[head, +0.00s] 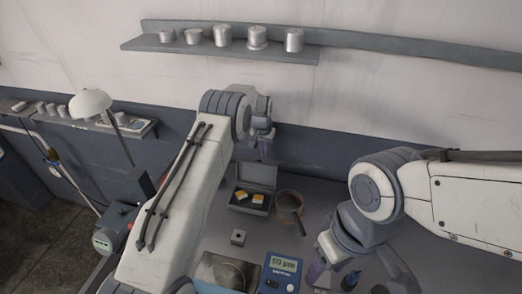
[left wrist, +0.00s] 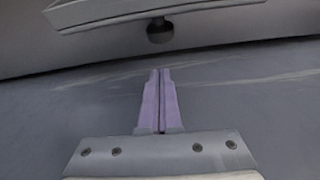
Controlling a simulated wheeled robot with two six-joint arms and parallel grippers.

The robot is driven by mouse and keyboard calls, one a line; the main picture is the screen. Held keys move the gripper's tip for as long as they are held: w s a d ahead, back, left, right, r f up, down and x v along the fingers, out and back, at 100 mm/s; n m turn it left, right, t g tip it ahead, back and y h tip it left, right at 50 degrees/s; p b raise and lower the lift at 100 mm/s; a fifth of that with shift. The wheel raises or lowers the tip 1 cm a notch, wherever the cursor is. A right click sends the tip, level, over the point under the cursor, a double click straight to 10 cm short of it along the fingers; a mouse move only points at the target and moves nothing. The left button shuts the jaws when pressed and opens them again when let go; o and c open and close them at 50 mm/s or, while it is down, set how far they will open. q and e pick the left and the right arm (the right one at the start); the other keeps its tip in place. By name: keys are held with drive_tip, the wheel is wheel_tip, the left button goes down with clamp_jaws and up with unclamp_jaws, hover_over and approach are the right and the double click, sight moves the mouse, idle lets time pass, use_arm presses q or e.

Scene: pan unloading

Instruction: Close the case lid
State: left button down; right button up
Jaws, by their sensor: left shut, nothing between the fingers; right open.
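The small grey case (head: 243,211) stands open on the table, its lid (head: 256,174) raised at the back. Orange-yellow blocks (head: 257,199) lie in its compartments. My left gripper (head: 264,153) is behind and above the raised lid, with its fingers pointing down; whether it touches the lid cannot be told. In the left wrist view its purple fingers (left wrist: 161,98) are shut together with nothing between them. My right gripper (head: 350,272) is open over the front right of the table, away from the case, partly cut off by the frame.
A round brownish pan (head: 289,200) with a dark handle is right of the case. A small metal block (head: 238,237), a blue gauge with a display (head: 281,272) and a plate (head: 215,272) are in front. A wall shelf (head: 220,49) holds several metal cylinders. A lamp (head: 91,104) stands left.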

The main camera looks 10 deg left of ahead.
sight(257, 171)
use_arm(q)
drive_tip(key=s+p, duration=0.1)
drive_tip(key=s+r+p, duration=0.1)
drive_tip(key=s, duration=0.1)
drive_tip(key=shift+s+a+r, duration=0.1)
drive_tip(key=shift+s+a, duration=0.05)
drive_tip(key=shift+s, duration=0.15)
